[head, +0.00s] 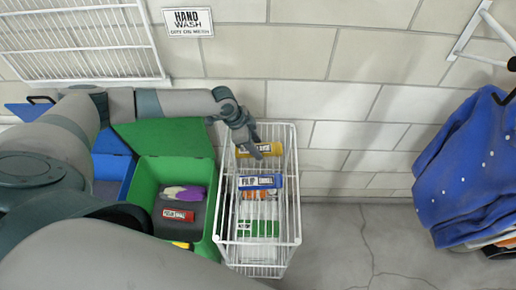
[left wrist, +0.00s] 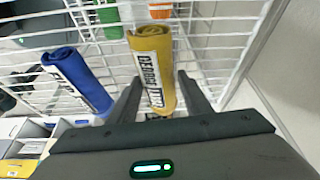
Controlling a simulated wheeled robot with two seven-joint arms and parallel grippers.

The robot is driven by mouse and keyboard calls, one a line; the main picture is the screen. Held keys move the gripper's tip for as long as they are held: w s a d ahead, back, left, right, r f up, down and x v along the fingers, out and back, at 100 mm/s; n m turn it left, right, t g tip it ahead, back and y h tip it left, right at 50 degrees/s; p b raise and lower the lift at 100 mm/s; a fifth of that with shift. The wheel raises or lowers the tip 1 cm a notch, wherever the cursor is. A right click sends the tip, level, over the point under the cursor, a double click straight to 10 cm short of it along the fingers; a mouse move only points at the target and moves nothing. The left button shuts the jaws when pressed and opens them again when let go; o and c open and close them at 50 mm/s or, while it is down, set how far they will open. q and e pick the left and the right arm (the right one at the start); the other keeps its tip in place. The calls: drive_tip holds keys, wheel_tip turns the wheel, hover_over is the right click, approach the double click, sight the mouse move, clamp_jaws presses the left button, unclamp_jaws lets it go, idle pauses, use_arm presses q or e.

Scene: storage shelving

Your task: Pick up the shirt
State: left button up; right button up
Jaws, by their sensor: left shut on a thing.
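A yellow rolled shirt (head: 268,149) with a printed label lies at the far end of the white wire basket (head: 297,215). My left gripper (head: 252,148) reaches down over the basket's back rim and is shut on this yellow roll. In the left wrist view the yellow roll (left wrist: 152,60) sits between the two fingers (left wrist: 162,92). A blue rolled shirt (head: 260,181) lies nearer in the basket, apart from the gripper; it also shows in the left wrist view (left wrist: 75,78). My right gripper is out of view.
A green bin (head: 146,185) with purple-and-white and red items stands left of the basket, a blue bin (head: 112,170) beyond it. Blue clothing (head: 462,165) hangs at the right. A wire rack (head: 80,40) is on the wall. Floor (head: 355,240) right of the basket is clear.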

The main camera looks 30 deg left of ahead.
sight(263, 147)
use_arm(q)
drive_tip(key=shift+r, duration=0.1)
drive_tip(key=shift+r+b, duration=0.6)
drive_tip(key=shift+r, duration=0.2)
drive_tip(key=shift+s+d+r+b, duration=0.15)
drive_tip(key=shift+r+b, duration=0.15)
drive_tip(key=shift+r, duration=0.35)
drive_tip(key=shift+w+d+r+b, duration=0.15)
drive_tip(key=shift+r+b, duration=0.15)
drive_tip(key=shift+r, duration=0.3)
drive_tip(key=s+d+r+b, duration=0.3)
drive_tip(key=s+d+r, duration=0.2)
drive_tip(key=d, duration=0.4)
drive_tip(key=shift+s+d+r, duration=0.2)
drive_tip(key=shift+d+r, duration=0.2)
drive_tip(key=shift+r, duration=0.5)
drive_tip(key=w+a+r+n+t+y+b, duration=0.1)
drive_tip(key=r+n+y, duration=0.1)
drive_tip(key=r+n, duration=0.3)
drive_tip(key=w+a+r+n+t+y+b, duration=0.1)
drive_tip(key=w+r+n+b, duration=0.1)
drive_tip(key=r+n, duration=0.3)
drive_tip(key=shift+w+a+n+y, duration=0.15)
drive_tip(key=shift+a+n+y, duration=0.2)
drive_tip(key=shift+n, duration=0.55)
